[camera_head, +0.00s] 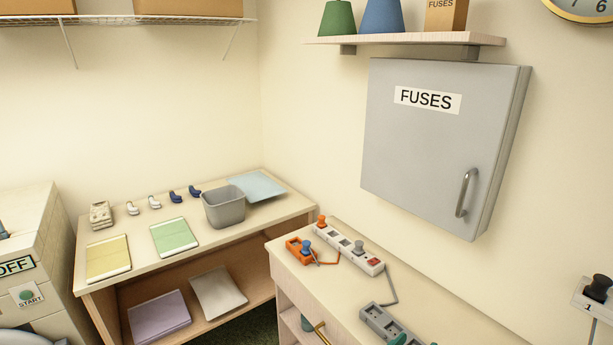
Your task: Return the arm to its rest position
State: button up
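Neither my arm nor my gripper shows in the head view. Whether the gripper is open or shut, and whether it holds anything, is not shown. The task names no other object.
A low table (122,258) at left bears a grey bin (224,207), folders and small items. A counter (440,313) at right bears power strips (348,249). A shut grey fuse cabinet (440,140) juts from the wall below a shelf (400,39). A machine (30,250) stands far left.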

jog(key=s+a+f+n+t+y, duration=0.2)
jog(key=s+a+f+n+y, duration=0.2)
jog(key=s+a+f, duration=0.4)
jog(key=s+a+f+n+t+y, duration=0.2)
jog(key=s+a+f+n+y, duration=0.3)
jog(key=s, duration=0.5)
jog(key=s+a+r+m+y, duration=0.1)
jog(key=s+a+r+m, duration=0.1)
jog(key=s+a, duration=0.4)
jog(key=s+a+r+m+y, duration=0.1)
jog(key=s+a, duration=0.5)
jog(key=s, duration=0.7)
jog(key=shift+s+a+r+m+y, duration=0.15)
jog(key=shift+s+r+m+y, duration=0.2)
jog(key=shift+m, duration=0.15)
jog(key=shift+w, duration=0.1)
jog(key=shift+c, duration=0.7)
